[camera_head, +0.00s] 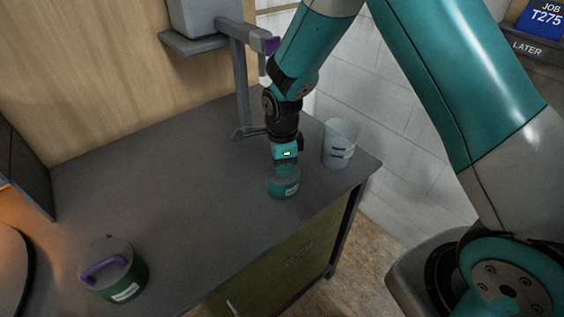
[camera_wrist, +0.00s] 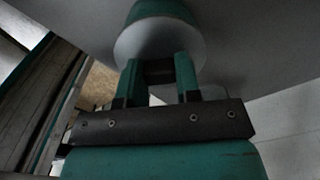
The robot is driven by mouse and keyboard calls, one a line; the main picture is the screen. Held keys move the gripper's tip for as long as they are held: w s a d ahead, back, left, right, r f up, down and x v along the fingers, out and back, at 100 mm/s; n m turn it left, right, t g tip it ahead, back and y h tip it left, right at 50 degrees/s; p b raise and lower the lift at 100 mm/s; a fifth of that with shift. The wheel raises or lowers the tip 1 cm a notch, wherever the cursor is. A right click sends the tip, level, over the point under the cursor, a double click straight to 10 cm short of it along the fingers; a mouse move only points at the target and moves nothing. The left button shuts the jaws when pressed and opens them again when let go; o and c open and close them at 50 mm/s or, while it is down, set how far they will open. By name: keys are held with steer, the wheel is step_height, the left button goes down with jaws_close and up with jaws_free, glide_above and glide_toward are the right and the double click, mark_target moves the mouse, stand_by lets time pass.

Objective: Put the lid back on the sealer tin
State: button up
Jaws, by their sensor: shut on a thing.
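A small teal tin (camera_head: 285,191) with a pale label stands on the grey bench near its right front edge. A grey disc-shaped lid (camera_wrist: 160,46) is at the tin's top, and the tin's teal side (camera_wrist: 165,10) shows beyond it in the wrist view. My gripper (camera_head: 284,168) points down directly over the tin. Its fingers (camera_wrist: 158,68) are shut on the lid's grip, which they mostly hide. The lid looks level and in line with the tin; I cannot tell whether it is fully seated.
A green tin (camera_head: 126,284) with a purple-handled lid stands at the bench's front left. A pale container (camera_head: 341,143) with purple marks stands close right of my gripper. A grey stand (camera_head: 243,85) rises behind. The bench middle (camera_head: 170,190) is clear.

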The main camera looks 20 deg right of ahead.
steer(key=o, duration=1.5)
steer(key=shift+c, duration=0.2)
steer(key=shift+r, duration=0.15)
steer(key=shift+r+p, duration=2.7)
steer(key=shift+r, duration=0.7)
jaws_close()
